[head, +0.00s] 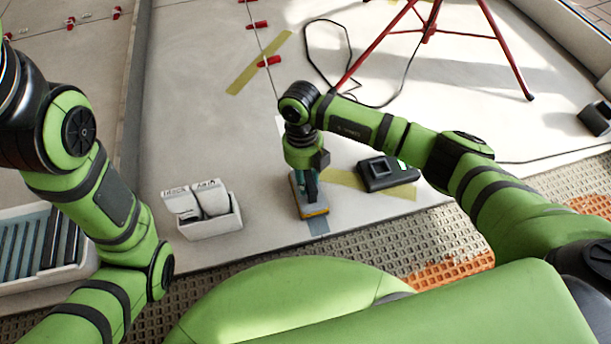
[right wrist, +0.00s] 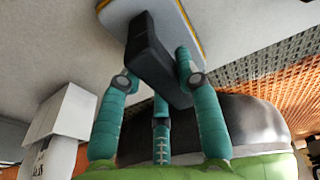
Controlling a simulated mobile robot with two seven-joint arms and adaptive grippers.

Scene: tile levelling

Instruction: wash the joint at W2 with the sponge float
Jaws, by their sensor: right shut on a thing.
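The sponge float (head: 312,211) is a pale grey board with an orange-yellow edge and a dark handle (right wrist: 152,58). My right gripper (head: 306,180) is shut on the handle from above; its teal fingers (right wrist: 158,78) sit around the handle in the right wrist view. A thin joint line (head: 262,45) runs down from the top and is hidden behind my right arm. No W2 mark is readable. My left gripper is out of view.
A white tub (head: 211,227) with two labelled white packs stands left of the float. A black device (head: 388,174) lies to its right on yellow tape. Red clips (head: 270,61) dot the joint lines. A red tripod (head: 430,30) and cable stand behind. Ridged, uncovered floor (head: 365,235) lies in front.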

